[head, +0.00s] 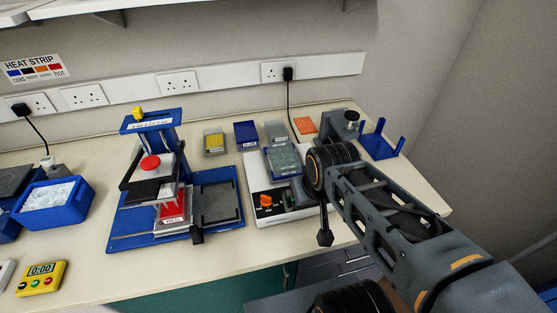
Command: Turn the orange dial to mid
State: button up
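The orange dial (266,201) sits on the dark front panel of a white device (256,178), near the middle of the bench. Small marks show beside the dial, too small to read. A clear-lidded block with a blue edge (284,160) stands on the device behind the dial. My arm reaches in from the lower right. My gripper (324,236) hangs down just right of the device, apart from the dial. My wrist hides part of it and the device's right side, so I cannot see whether the fingers are open.
Left of the device stands a blue press (222,212) with a red knob. Tip boxes (214,142) and an orange mat (305,125) lie behind. A blue rack (380,143) stands at the right. A blue ice tub (52,205) and yellow timer (41,279) are far left. Bench in front is clear.

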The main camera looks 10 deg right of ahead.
aim_at(266, 201)
jog(key=k, duration=1)
jog(key=u, duration=0.7)
jog(key=i, duration=0.8)
jog(key=z, duration=0.3)
